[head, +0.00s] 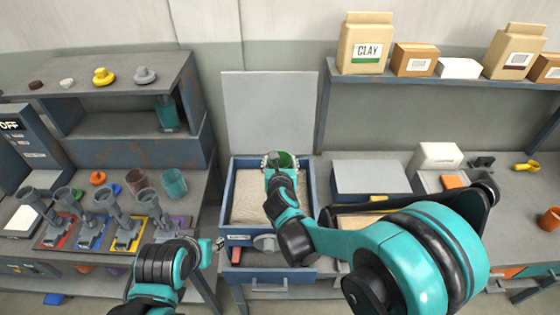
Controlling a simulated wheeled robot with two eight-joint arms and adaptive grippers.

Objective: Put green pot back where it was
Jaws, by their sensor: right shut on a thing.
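The green pot (286,159) is at the back edge of an open blue sand-filled box (231,200). It is partly hidden by my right gripper (274,161), which is shut on it. I cannot tell whether the pot touches the sand. My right arm reaches in from the lower right, across the box's right side. My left gripper (218,244) is low at the front left of the box, apart from the pot; its fingers are too small to read.
The box's grey lid (268,105) stands raised behind it. A grey-lidded box (371,176) is to the right. On the left bench, several grey tools stand on coloured mats below a shelf (130,80). A right shelf (440,80) holds a clay bag (365,45) and cartons.

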